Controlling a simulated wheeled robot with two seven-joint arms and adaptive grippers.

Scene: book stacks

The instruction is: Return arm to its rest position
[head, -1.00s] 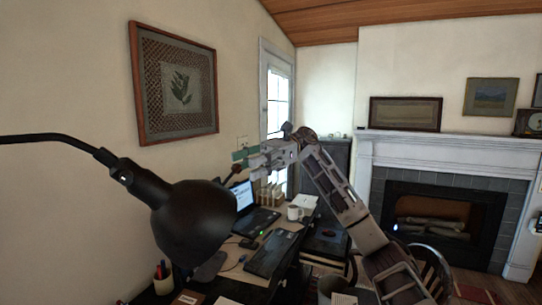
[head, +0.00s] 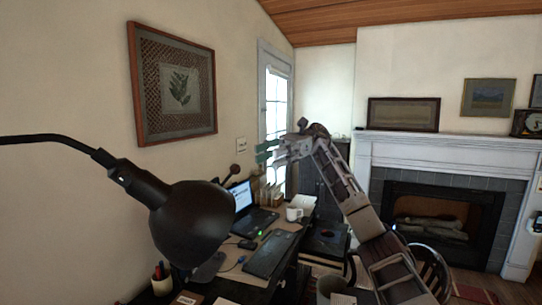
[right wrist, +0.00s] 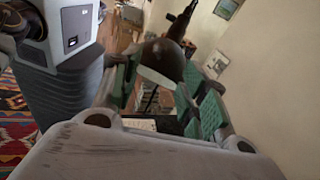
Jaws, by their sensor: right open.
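My right gripper (head: 268,152) is raised above the desk at the middle of the head view, with its arm coming up from the lower right. In the right wrist view its two green-padded fingers (right wrist: 160,100) stand apart, with nothing between them. The black lamp, the desk and the wall show beyond them. My left gripper is not in view.
A black desk lamp (head: 190,222) reaches in from the left. The desk below holds a laptop (head: 245,205), a keyboard (head: 270,253), a white mug (head: 293,214) and a pen cup (head: 162,285). A fireplace (head: 440,215) stands at the right. A patterned rug (right wrist: 15,125) lies on the floor.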

